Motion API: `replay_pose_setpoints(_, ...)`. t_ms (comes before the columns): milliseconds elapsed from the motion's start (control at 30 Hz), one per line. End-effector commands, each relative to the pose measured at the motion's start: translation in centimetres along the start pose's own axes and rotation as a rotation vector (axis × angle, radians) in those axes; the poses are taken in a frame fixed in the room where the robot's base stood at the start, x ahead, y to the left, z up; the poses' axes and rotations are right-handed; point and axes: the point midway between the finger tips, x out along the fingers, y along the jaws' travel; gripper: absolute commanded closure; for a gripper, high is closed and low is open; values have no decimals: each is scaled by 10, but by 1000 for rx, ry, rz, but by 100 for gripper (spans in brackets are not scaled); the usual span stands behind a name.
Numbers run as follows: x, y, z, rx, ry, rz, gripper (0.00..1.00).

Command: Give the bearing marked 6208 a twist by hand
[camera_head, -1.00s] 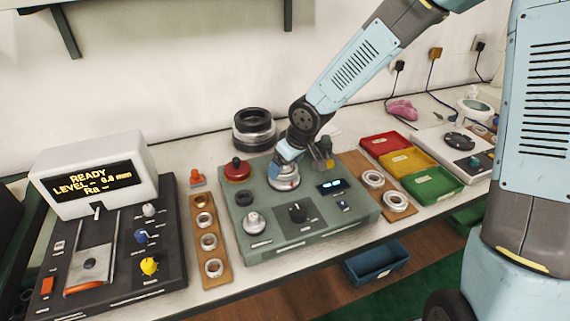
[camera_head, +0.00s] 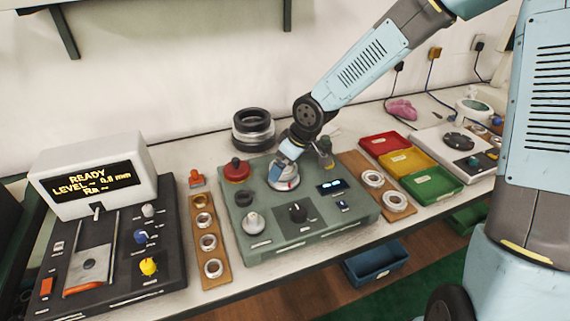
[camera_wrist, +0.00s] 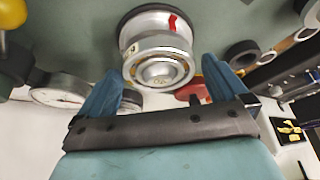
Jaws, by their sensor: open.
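A metal bearing (camera_wrist: 160,68) sits on a round silver holder with a red mark in the wrist view. The holder (camera_head: 284,183) rises from the green test station (camera_head: 260,212) in the head view. No 6208 marking is legible on the bearing. My gripper (camera_wrist: 162,72) is open, with one blue finger on each side of the bearing's near face. I see no finger touching it, and its depth between the fingers is unclear. In the head view, my gripper (camera_head: 289,152) is just above the holder and partly hides it.
The station carries a red button (camera_head: 237,170), a silver knob (camera_head: 253,222) and a black dial (camera_head: 298,212). Wooden boards with rings lie left (camera_head: 211,255) and right (camera_head: 370,165). Black rings (camera_head: 254,128) stand behind. Red, yellow and green trays (camera_head: 432,184) lie right.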

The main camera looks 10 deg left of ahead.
Motion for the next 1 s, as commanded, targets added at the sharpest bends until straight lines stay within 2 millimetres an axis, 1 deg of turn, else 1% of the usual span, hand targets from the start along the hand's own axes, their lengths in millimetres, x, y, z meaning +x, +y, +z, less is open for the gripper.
replay_pose_setpoints(167,-3,1,0,1,1,1,0)
replay_pose_setpoints(267,-9,1,0,3,2,2,0)
replay_pose_setpoints(1000,-71,1,0,3,1,3,0)
